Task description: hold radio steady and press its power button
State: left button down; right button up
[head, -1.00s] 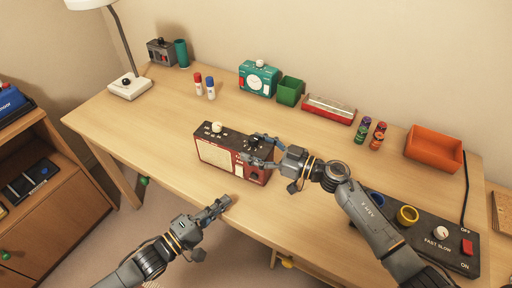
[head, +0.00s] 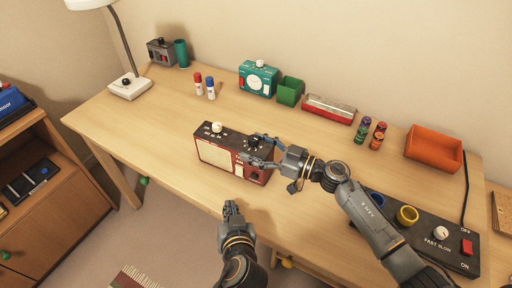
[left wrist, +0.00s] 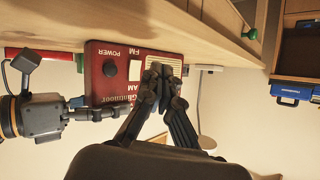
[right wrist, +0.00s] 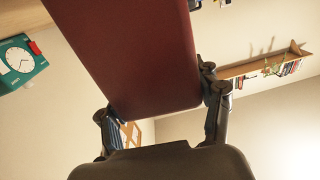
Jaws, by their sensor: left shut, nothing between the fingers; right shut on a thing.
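The dark red radio (head: 215,158) stands on the desk near its front edge, with a pale speaker grille and a white knob on top. My right gripper (head: 255,150) is shut on the radio's right end; in the right wrist view its fingers flank the red body (right wrist: 150,55). My left gripper (head: 231,207) is shut and empty, in front of the radio and apart from it in the head view. The left wrist view shows the radio front (left wrist: 120,85) upside down, with a dark round power button (left wrist: 109,68) by the POWER lettering. My left fingers (left wrist: 162,72) hide part of the front.
A teal clock (head: 259,80), a green box (head: 290,91) and a red-and-white case (head: 328,109) stand behind the radio. A black control panel (head: 425,235) lies at the right near my right arm.

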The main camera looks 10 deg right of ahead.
aim_at(252, 178)
pick_arm(q)
jog(key=shift+s+d+f, duration=0.1)
jog(key=shift+s+d, duration=0.15)
jog(key=shift+d, duration=0.2)
jog(key=shift+s+d+f, duration=0.1)
jog(key=shift+s+d, duration=0.15)
jog(key=shift+d, duration=0.2)
jog(key=shift+w+d, duration=0.15)
jog(key=shift+d, duration=0.1)
jog(key=shift+w+d, duration=0.75)
jog(key=shift+w, duration=0.4)
jog(key=shift+w+d, duration=0.7)
jog(key=shift+w, duration=0.45)
jog(key=shift+w+d, duration=0.75)
jog(key=shift+w, duration=0.4)
jog(key=shift+w, duration=0.1)
jog(key=shift+w+d, duration=0.2)
jog(key=shift+w, duration=0.1)
jog(key=shift+s+a+r, duration=0.1)
jog(key=shift+s+a, duration=0.1)
jog(key=shift+s, duration=0.2)
